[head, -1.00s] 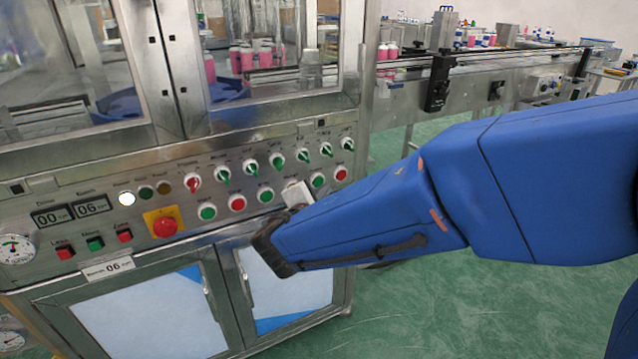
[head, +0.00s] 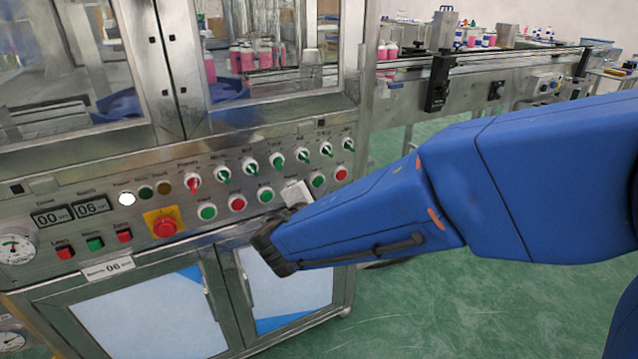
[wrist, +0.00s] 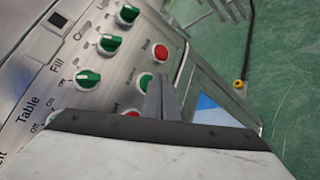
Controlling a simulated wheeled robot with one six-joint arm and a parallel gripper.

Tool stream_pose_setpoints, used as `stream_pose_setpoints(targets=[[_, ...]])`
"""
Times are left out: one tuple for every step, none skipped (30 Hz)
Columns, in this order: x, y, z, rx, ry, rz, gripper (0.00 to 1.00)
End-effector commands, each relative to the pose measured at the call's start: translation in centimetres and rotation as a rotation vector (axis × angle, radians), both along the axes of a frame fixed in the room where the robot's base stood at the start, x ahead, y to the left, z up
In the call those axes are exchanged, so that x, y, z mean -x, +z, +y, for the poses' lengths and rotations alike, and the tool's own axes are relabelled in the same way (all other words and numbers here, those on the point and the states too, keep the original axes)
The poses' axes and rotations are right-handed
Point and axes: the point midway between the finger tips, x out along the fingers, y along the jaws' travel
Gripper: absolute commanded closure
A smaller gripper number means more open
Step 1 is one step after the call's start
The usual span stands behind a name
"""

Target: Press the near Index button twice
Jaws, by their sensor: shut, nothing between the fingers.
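The control panel (head: 130,240) carries a row of green and red push buttons below a row of knobs. I cannot read which button is marked Index. In the head view a green button (head: 317,179) and a red button (head: 341,173) show at the right end. My gripper's fingertips (wrist: 163,97) are together and empty in the wrist view, just beside the green button (wrist: 146,80). Contact cannot be told. The end red button (wrist: 158,52) lies beyond them, and another red button (wrist: 132,113) is partly hidden by my gripper. In the head view my arm hides the fingers.
Green knobs (wrist: 109,43) stick out above the buttons. A red emergency knob on a yellow plate (head: 165,226) and two displays (head: 72,210) sit to the left. A conveyor (head: 480,75) runs at the back right. Green floor is open to the right of the cabinet.

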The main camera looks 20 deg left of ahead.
Motion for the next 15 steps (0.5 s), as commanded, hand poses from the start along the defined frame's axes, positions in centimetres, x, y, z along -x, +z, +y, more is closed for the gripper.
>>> stream_pose_setpoints(targets=[[-0.12,-0.01,0.13,0.000,0.000,0.000,1.00],[-0.19,0.00,0.21,0.000,0.000,0.000,1.00],[-0.27,0.00,0.31,0.000,0.000,0.000,1.00],[-0.33,0.01,0.37,0.000,0.000,0.000,1.00],[-0.38,0.01,0.42,0.000,0.000,0.000,1.00],[-0.41,0.03,0.46,0.000,0.000,0.000,1.00],[-0.42,0.02,0.47,0.000,0.000,0.000,1.00],[-0.42,0.02,0.47,0.000,0.000,0.000,1.00],[-0.41,0.02,0.47,0.000,0.000,0.000,1.00],[-0.41,0.03,0.46,0.000,0.000,0.000,1.00],[-0.41,0.03,0.46,0.000,0.000,0.000,1.00],[-0.41,0.03,0.46,0.000,0.000,0.000,1.00],[-0.40,0.03,0.46,0.000,0.000,0.000,1.00],[-0.40,0.03,0.46,0.000,0.000,0.000,1.00],[-0.40,0.02,0.47,0.000,0.000,0.000,1.00]])
